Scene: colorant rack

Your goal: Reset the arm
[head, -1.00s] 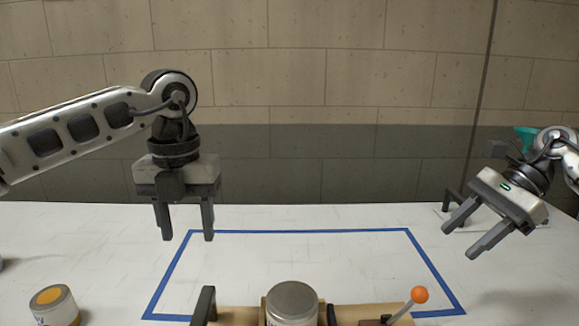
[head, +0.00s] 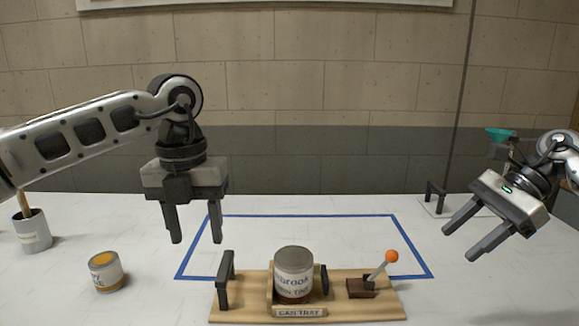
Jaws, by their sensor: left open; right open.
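My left gripper (head: 191,238) hangs fingers down above the white table, at the left side of the blue taped outline. It is open and empty. My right gripper (head: 462,243) is tilted, its fingers pointing down and left, to the right of the outline. It is open and empty. Both are apart from every object. A metal can (head: 293,276) with a printed label stands upright on the wooden can tray (head: 240,306) at the front middle, between dark brackets. A lever with an orange ball (head: 391,256) leans to the right on the tray.
A small can with a yellow-orange top (head: 105,271) stands at the left. Behind it is a grey cup (head: 33,231) holding a wooden stick. A dark bracket (head: 434,197) and a green funnel-like part (head: 500,134) are at the back right.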

